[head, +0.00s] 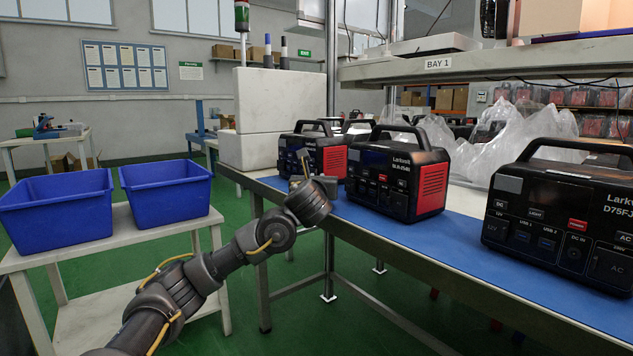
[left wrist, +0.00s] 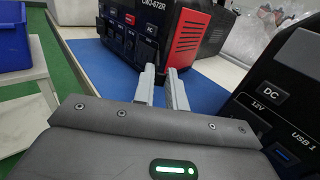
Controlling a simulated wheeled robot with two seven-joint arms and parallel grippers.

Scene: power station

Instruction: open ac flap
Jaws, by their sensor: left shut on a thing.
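A black power station with a red side (head: 334,161) stands on the blue mat at the far left of the bench. In the left wrist view its label reads CMO-672R (left wrist: 150,5) and its AC socket area (left wrist: 150,45) is at the lower right of the front. My left gripper (head: 302,165) is in front of this station. In the left wrist view its two grey fingers (left wrist: 162,72) reach the station's lower right front, shut on a small dark part there, apparently the AC flap. The fingers mostly hide it, and its angle cannot be told. My right gripper is out of view.
A second power station (head: 400,180) stands close on the right, with a third (head: 565,205) nearer the right edge. A white box (head: 280,105) is behind left. Two blue bins (head: 60,205) (head: 168,195) stand on a side table. Green floor lies between.

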